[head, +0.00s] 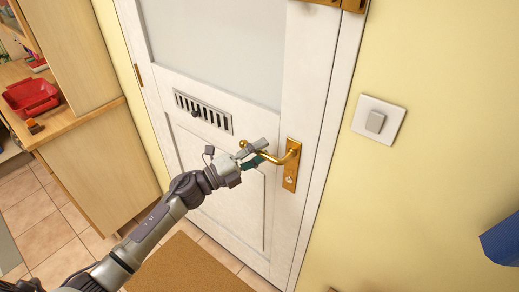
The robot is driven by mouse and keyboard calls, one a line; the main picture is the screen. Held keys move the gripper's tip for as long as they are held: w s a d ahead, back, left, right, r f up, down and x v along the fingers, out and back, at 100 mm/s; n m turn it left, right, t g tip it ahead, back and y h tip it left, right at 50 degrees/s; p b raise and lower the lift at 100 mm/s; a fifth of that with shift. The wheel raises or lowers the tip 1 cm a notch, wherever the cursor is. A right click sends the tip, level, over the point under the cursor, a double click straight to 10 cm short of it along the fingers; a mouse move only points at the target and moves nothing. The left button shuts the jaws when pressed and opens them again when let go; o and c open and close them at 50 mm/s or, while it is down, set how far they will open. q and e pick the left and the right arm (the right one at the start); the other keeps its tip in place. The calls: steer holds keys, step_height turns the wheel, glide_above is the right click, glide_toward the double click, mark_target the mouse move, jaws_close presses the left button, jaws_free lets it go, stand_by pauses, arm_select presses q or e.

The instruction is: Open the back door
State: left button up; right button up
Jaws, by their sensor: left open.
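The white back door (235,75) stands in the wall ahead and looks closed in its frame. It has a pale glass pane above and a slotted vent (203,112). Its brass handle (284,158) is a lever on a plate at the door's right side, pointing left. My left gripper (263,153) is open at the lever's left end, with its fingers around or just beside the lever; I cannot tell if they touch it. My right gripper is not in view.
A brown mat (190,268) lies on the tiled floor before the door. A wooden counter (75,118) with a red basin (30,96) stands at left. A light switch (376,121) is on the yellow wall. A blue object (503,240) is at the right edge.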

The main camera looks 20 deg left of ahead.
arm_select(q)
jaws_close()
stand_by(0.3)
steer(key=shift+f, duration=0.1)
